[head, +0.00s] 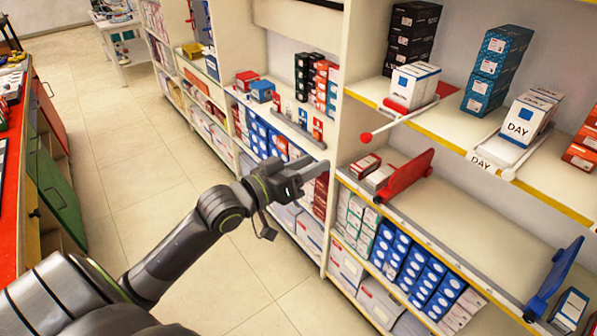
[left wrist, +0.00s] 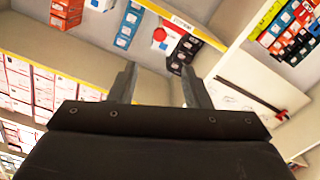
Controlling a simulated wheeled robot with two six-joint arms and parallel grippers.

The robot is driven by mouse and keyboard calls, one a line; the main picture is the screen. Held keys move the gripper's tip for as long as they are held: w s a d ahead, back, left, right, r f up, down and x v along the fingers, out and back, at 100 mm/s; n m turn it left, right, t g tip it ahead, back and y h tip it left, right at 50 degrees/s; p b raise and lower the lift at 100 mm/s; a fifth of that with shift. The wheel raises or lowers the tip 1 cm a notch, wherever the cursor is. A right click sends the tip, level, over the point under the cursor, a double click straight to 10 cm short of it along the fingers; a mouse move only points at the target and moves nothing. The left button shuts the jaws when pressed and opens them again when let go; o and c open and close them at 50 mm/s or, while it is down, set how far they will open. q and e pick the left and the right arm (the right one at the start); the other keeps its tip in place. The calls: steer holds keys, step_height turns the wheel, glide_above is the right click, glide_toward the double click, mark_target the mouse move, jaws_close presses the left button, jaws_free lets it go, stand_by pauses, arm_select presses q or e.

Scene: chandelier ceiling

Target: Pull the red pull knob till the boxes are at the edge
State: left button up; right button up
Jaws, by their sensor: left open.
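The red pull knob (head: 366,137) is a round ball at the front end of a rod, sticking out past the edge of the upper shelf (head: 455,145). The rod runs back to white boxes with a blue square (head: 412,86), which stand set back from the yellow shelf edge. My left gripper (head: 309,168) is open and empty, left of and below the knob, apart from it. In the left wrist view the knob (left wrist: 159,34) shows beyond the gap between the open fingers (left wrist: 159,78), in front of the white boxes. My right gripper is out of view.
Black boxes (head: 411,35) and teal boxes (head: 496,68) stand on the same shelf. A second white rod and DAY boxes (head: 527,118) are to the right. A red divider (head: 405,175) stands on the shelf below. The tiled floor (head: 130,140) is clear.

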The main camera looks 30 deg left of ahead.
arm_select(q)
steer(key=shift+v, duration=1.25)
steer(key=w+a+f+n+g+y, duration=0.1)
steer(key=a+f+y, duration=0.3)
steer(key=f, duration=0.7)
steer(key=w+a+f+n+g+y, duration=0.2)
steer(key=a+f, duration=0.4)
steer(key=f, duration=0.4)
steer(key=s+a+f+g+y, duration=0.1)
steer(key=s+a+f+g, duration=0.15)
steer(key=f, duration=0.65)
steer(key=s+a+f+g+y, duration=0.1)
steer(key=s+f, duration=0.3)
steer(key=f, duration=0.4)
steer(key=s+d+f+m+g+b, duration=0.1)
steer(key=s+f+g, duration=0.1)
steer(key=s+f, duration=0.7)
steer(key=s+d+f+g, duration=0.2)
steer(key=s+f+g, duration=0.1)
steer(key=s+f, duration=0.6)
steer(key=s+d+f+m+g, duration=0.1)
steer(key=s+d+f, duration=0.3)
steer(key=s, duration=0.5)
steer(key=s+d+f+m+g, duration=0.1)
steer(key=s+d+f+g, duration=0.2)
steer(key=s+f, duration=0.3)
steer(key=s+d, duration=0.1)
steer(key=s, duration=0.2)
steer(key=shift+s+f+h, duration=0.3)
steer(key=shift+s+h, duration=0.1)
